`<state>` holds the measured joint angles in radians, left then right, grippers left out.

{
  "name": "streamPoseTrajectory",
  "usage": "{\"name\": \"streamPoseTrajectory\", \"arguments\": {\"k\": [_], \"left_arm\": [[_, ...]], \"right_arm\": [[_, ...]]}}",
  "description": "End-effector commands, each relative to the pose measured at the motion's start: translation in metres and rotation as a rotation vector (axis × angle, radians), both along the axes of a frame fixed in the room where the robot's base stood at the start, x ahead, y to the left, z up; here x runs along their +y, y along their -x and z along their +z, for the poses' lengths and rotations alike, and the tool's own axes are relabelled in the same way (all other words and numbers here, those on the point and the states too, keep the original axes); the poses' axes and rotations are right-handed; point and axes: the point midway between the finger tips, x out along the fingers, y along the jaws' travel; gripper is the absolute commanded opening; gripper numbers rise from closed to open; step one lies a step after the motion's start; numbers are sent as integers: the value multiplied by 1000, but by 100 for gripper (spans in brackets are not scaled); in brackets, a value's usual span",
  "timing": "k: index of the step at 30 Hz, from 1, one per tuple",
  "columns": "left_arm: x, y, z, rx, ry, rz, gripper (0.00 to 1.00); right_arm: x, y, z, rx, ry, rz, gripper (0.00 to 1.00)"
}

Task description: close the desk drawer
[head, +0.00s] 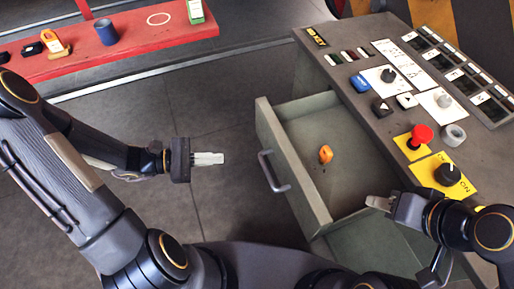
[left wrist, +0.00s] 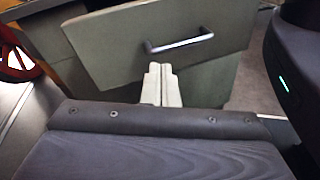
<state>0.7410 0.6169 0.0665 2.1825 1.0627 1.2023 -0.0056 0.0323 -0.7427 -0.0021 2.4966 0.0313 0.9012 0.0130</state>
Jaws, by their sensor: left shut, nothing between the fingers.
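The desk drawer (head: 292,172) is pulled out of the grey control desk, its front facing left with a dark bar handle (head: 271,172). An orange object (head: 325,154) lies inside it. My left gripper (head: 222,158) is shut and empty, to the left of the handle and apart from it. In the left wrist view the shut fingers (left wrist: 160,84) show below the drawer's handle (left wrist: 180,43) against its front (left wrist: 120,47). My right gripper (head: 370,202) is at the drawer's near right side, over the desk's edge; its fingers look close together, but their gap is unclear.
The desk top (head: 352,92) carries a red button (head: 421,134), a black knob (head: 448,174), a grey ring (head: 454,135) and a blue item (head: 360,83). A red bench (head: 130,45) with a blue cup (head: 105,32) stands at the back left. The floor left of the drawer is clear.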

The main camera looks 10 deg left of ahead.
Motion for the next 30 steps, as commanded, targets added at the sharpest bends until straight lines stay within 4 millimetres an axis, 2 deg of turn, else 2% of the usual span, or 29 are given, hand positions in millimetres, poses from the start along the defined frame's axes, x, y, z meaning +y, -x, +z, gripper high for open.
{"name": "streamPoseTrajectory", "arguments": {"k": [1, 4, 7, 11, 16, 24, 30], "left_arm": [[5, -6, -18, 55, 70, 63, 0], [12, -16, -38, 123, 165, 164, 0], [17, -21, -50, 161, 217, 222, 0], [15, -25, -53, 174, 238, 244, 0], [-6, -36, -52, 174, 237, 238, 0], [-58, -65, -52, 173, 237, 236, 0], [-87, -82, -52, 175, 234, 238, 0]], "right_arm": [[0, 0, -4, 0, 0, 0, 38], [0, 0, -6, 0, 0, 0, 38], [0, 0, -7, 0, 0, 0, 38], [0, 0, -7, 0, 0, 0, 38], [0, 0, -4, 0, 0, 0, 38], [0, 0, 1, 0, 0, 0, 38], [0, 0, 4, 0, 0, 0, 38]]}}
